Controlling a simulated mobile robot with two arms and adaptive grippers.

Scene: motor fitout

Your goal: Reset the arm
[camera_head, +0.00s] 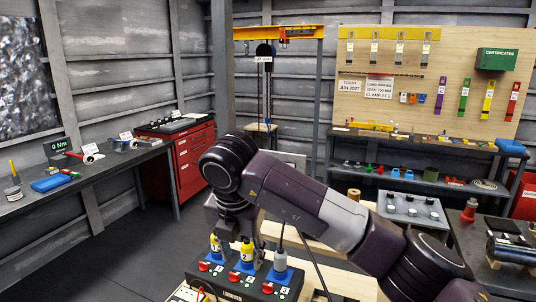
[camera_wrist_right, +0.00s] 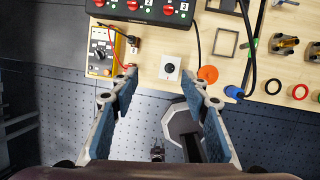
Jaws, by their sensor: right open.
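My right arm (camera_head: 310,207) comes in from the right of the head view and bends down at the left. Its gripper (camera_head: 245,254) hangs over the black box with colored plugs, partly hidden behind the wrist. In the wrist view the right gripper (camera_wrist_right: 157,90) is open, with its two fingers wide apart and nothing between them. Below the fingers are the wooden bench's front edge and the dark floor. My left gripper is in neither view.
The black box (camera_head: 230,284) carries red switches; it also shows in the wrist view (camera_wrist_right: 150,12). A yellow meter (camera_wrist_right: 101,52) with red leads, a white socket plate (camera_wrist_right: 170,67) and an orange disc (camera_wrist_right: 208,74) lie on the bench. A red cabinet (camera_head: 190,160) stands at the back left.

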